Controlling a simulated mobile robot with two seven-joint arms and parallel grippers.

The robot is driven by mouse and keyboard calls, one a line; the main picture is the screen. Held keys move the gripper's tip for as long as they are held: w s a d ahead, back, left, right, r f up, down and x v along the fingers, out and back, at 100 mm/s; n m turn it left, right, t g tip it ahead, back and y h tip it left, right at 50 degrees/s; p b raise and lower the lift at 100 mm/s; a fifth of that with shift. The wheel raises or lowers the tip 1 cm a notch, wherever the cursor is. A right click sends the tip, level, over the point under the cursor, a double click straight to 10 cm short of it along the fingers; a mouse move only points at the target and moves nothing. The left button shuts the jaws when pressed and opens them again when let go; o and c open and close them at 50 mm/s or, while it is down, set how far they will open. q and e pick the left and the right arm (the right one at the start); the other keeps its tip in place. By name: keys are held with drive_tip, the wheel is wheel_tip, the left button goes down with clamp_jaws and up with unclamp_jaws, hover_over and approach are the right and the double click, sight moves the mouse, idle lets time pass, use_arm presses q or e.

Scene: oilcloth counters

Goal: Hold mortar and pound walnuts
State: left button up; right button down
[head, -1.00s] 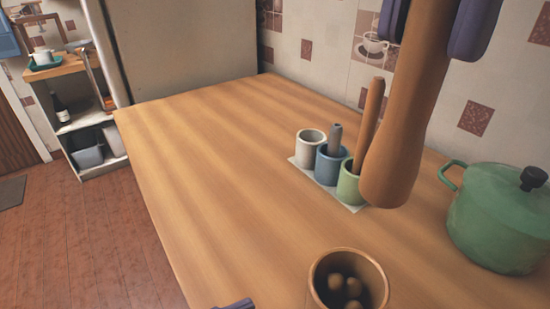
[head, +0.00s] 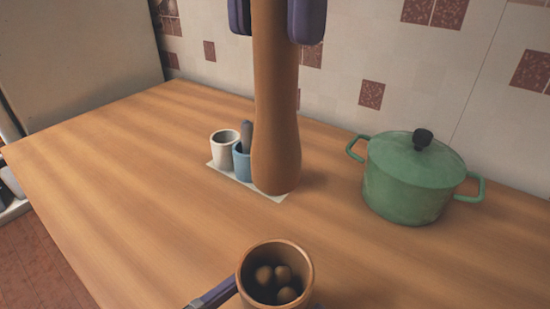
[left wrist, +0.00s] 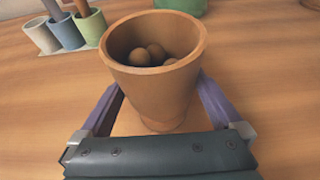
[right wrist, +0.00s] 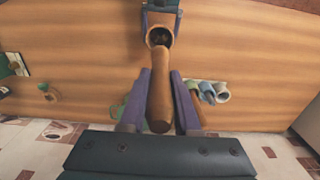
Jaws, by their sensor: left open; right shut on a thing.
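The brown mortar (head: 275,246) stands upright on the counter at the bottom of the head view, with walnuts (head: 283,273) inside; the left wrist view shows it up close (left wrist: 155,90). My left gripper (left wrist: 160,100) is open, with one finger on each side of the mortar. I cannot tell if the fingers touch it. My right gripper (head: 274,18) is shut on the long brown pestle (head: 276,120), which hangs about upright with its thick end down. In the right wrist view the pestle (right wrist: 160,100) points towards the mortar opening (right wrist: 159,37).
A green lidded pot (head: 412,185) stands at the back right. Behind the pestle, a white cup (head: 224,150) and a blue cup (head: 242,165) stand on a pale mat (head: 224,173); a green cup (left wrist: 90,27) shows in the left wrist view. The counter's left side is clear.

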use_arm(q)
drive_tip(key=shift+w+f, duration=0.1)
drive_tip(key=shift+c, duration=0.2)
drive_tip(key=c, duration=1.3)
use_arm(e)
wheel_tip(320, 180, down, 16)
idle(0.6)
